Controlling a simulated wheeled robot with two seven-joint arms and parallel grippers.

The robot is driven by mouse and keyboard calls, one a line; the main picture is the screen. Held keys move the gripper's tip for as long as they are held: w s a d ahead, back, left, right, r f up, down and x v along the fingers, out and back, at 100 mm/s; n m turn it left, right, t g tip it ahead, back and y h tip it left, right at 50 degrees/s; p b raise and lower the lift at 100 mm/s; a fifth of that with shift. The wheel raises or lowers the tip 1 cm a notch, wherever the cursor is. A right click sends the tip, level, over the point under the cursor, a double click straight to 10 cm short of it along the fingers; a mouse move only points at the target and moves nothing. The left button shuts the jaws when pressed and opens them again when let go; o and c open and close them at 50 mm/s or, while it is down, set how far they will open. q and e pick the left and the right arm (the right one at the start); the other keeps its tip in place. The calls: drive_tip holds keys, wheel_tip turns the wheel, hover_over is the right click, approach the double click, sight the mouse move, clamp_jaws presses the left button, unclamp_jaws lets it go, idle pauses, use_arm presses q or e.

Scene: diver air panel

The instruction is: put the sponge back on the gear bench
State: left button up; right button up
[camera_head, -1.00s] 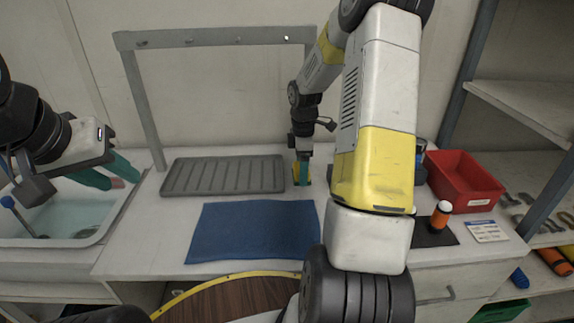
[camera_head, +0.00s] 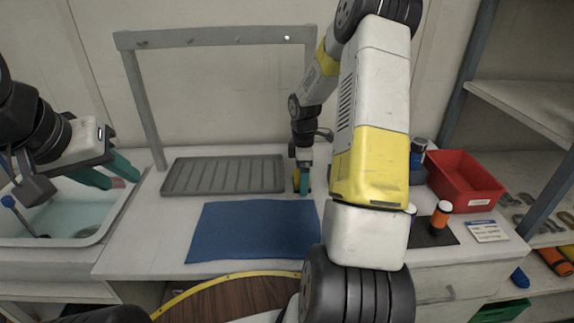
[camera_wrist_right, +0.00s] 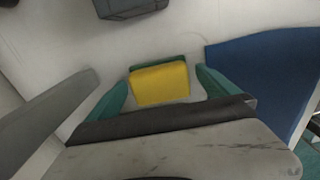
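The yellow sponge (camera_wrist_right: 160,83) with a green layer lies on the white bench top in the right wrist view. My right gripper (camera_wrist_right: 163,82) is open there, one teal finger on each side of the sponge, with narrow gaps showing. In the head view my right gripper (camera_head: 304,182) points down at the bench behind the blue mat. A sliver of the sponge (camera_head: 296,180) shows left of its finger; the rest is hidden. My left gripper (camera_head: 108,176) is open and empty above the sink's edge. The gear bench (camera_head: 165,232) is the white counter.
A grey ribbed tray (camera_head: 222,176) lies left of my right gripper, and a blue mat (camera_head: 252,231) in front. A red bin (camera_head: 465,182) and an orange bottle (camera_head: 440,215) stand at the right. A grey rail frame (camera_head: 147,110) stands behind. A sink (camera_head: 80,210) is at the left.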

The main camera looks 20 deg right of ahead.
wheel_tip(320, 180, up, 12)
drive_tip(key=s+a+r+m+t, duration=0.3)
drive_tip(key=s+a+r+m, duration=0.35)
drive_tip(key=s+r, duration=0.4)
drive_tip(key=s+a+r+m+t+y, duration=0.1)
drive_tip(key=s+a+r+m, duration=0.1)
drive_tip(key=s, duration=0.4)
drive_tip(key=s+a+r+m+t+y, duration=0.1)
drive_tip(key=s+a+r+m+t, duration=0.1)
drive_tip(key=s+m, duration=0.4)
drive_tip(key=s+a+r, duration=0.1)
drive_tip(key=a, duration=0.1)
drive_tip(key=shift+s+a, duration=0.2)
drive_tip(key=shift+a, duration=0.2)
